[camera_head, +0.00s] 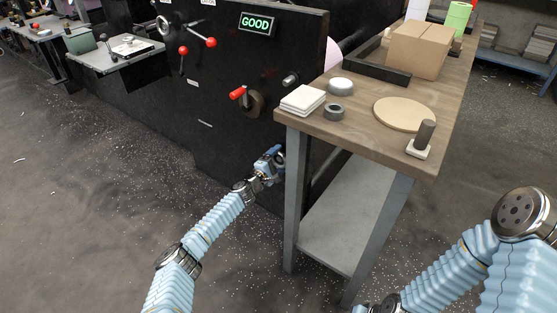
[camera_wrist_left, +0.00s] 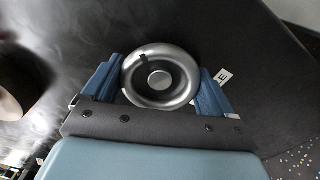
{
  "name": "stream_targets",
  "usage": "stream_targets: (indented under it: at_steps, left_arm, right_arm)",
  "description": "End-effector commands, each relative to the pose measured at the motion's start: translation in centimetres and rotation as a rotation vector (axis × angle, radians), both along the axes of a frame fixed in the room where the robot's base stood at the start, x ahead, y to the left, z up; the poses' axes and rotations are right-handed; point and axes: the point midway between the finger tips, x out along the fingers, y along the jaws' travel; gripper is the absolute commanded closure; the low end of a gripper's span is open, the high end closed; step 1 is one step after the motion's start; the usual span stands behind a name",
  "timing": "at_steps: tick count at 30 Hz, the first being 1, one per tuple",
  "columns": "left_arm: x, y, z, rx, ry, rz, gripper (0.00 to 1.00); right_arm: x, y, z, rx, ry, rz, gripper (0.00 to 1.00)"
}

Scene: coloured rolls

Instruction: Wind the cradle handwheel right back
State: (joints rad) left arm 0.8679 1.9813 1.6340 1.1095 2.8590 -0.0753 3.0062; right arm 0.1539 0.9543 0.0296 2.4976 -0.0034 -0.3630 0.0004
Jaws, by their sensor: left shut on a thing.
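The handwheel (camera_wrist_left: 137,92) is a silver round wheel with a raised hub and a small dark mark on its rim, on the dark machine face in the left wrist view. My left gripper (camera_wrist_left: 158,88) has its blue fingers on opposite sides of the wheel, shut on its rim. In the head view my left gripper (camera_head: 272,163) is low against the black machine, beside the table leg, and hides most of the wheel. A small white label (camera_wrist_left: 224,76), partly hidden, ends in "E". My right arm shows at lower right, but its gripper is out of view.
The wooden table (camera_head: 350,128) stands close to the right of my left gripper, bearing a carton (camera_head: 419,50), a round board (camera_head: 403,114) and white pads (camera_head: 303,99). The black machine (camera_head: 215,110) has red-tipped levers and a lit "GOOD" sign (camera_head: 256,24). Speckled floor is clear at left.

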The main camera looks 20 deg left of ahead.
Motion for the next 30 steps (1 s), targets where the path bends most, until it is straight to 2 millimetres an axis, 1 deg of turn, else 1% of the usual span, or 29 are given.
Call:
stream_targets:
  at_steps: [11, 12, 14, 20, 23, 26, 29, 30]
  left_arm:
    - [0.0, 0.1, 0.0, -0.004, 0.001, 0.003, 0.44]
    - [0.0, 0.1, 0.0, -0.004, 0.001, 0.003, 0.09]
    - [0.0, 0.1, 0.0, -0.003, 0.001, 0.003, 0.0]
    - [0.0, 0.1, 0.0, -0.003, 0.002, 0.002, 0.0]
    - [-0.3, 0.2, 0.1, -0.003, 0.0, 0.001, 0.0]
    - [-1.4, 0.7, 0.1, -0.002, 0.001, 0.002, 0.0]
    - [-3.3, 1.4, 0.2, -0.002, 0.001, 0.003, 0.0]
    - [-4.3, 1.9, 0.2, -0.001, 0.0, 0.003, 0.0]
  right_arm:
    - [0.0, 0.0, 0.0, 0.0, 0.0, 0.0, 0.57]
    - [0.0, 0.0, 0.0, 0.0, 0.0, 0.0, 0.57]
    - [0.0, 0.0, 0.0, 0.0, 0.0, 0.0, 0.57]
    - [0.0, 0.0, 0.0, 0.0, 0.0, 0.0, 0.57]
    - [0.0, 0.0, 0.1, 0.0, 0.0, 0.0, 0.57]
    - [0.0, 0.0, 0.4, 0.0, 0.0, 0.0, 0.57]
    - [0.0, 0.0, 0.9, 0.001, 0.0, 0.001, 0.57]
    - [0.0, 0.0, 1.0, 0.001, 0.0, 0.001, 0.57]
